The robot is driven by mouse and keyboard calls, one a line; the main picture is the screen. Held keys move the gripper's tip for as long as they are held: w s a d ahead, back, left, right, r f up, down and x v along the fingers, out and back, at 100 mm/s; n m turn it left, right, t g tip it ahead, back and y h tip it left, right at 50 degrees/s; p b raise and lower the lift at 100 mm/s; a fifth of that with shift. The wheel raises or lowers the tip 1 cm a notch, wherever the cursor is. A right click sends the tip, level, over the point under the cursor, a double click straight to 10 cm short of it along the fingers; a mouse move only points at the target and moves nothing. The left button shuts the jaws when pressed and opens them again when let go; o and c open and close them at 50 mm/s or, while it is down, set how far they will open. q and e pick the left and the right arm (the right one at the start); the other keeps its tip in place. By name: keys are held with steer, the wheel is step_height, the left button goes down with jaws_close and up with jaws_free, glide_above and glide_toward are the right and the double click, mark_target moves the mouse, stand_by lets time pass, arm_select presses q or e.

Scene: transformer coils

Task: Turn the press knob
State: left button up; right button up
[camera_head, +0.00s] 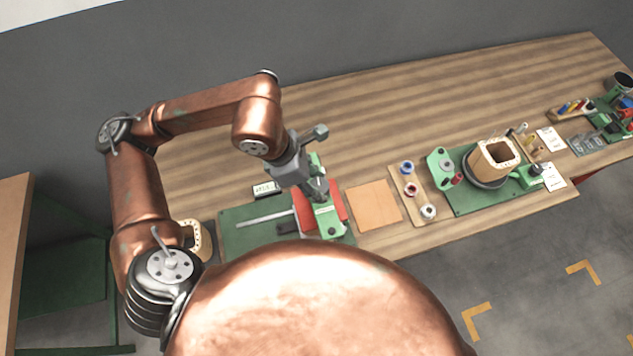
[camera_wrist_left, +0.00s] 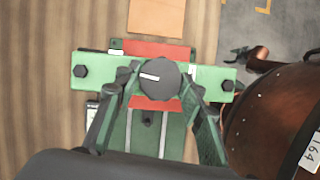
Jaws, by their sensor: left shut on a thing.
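The press has a green top bar (camera_wrist_left: 210,77) with a dark bolt at each end, red plates (camera_head: 337,200) and a green base plate (camera_head: 238,226). Its round dark knob (camera_wrist_left: 160,80) sits in the middle of the bar. My left gripper (camera_head: 319,190) reaches down onto the press from the left. In the left wrist view its two fingers are closed on opposite sides of the knob. In the head view the gripper hides most of the knob. A small copper and dark part of mine shows at the right of the wrist view; its jaw state is unclear.
A tan sheet (camera_head: 374,206) lies right of the press. Beyond it are a wooden strip with spools (camera_head: 409,188) and a green winding stand with a coil (camera_head: 495,155). Another coil former (camera_head: 193,238) stands left of the press. The back of the wooden table (camera_head: 420,105) is clear.

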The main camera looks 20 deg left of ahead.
stand_by(0.3)
arm_select(q)
steer(key=o, duration=1.2)
steer(key=shift+c, duration=0.2)
steer(key=v, duration=1.2)
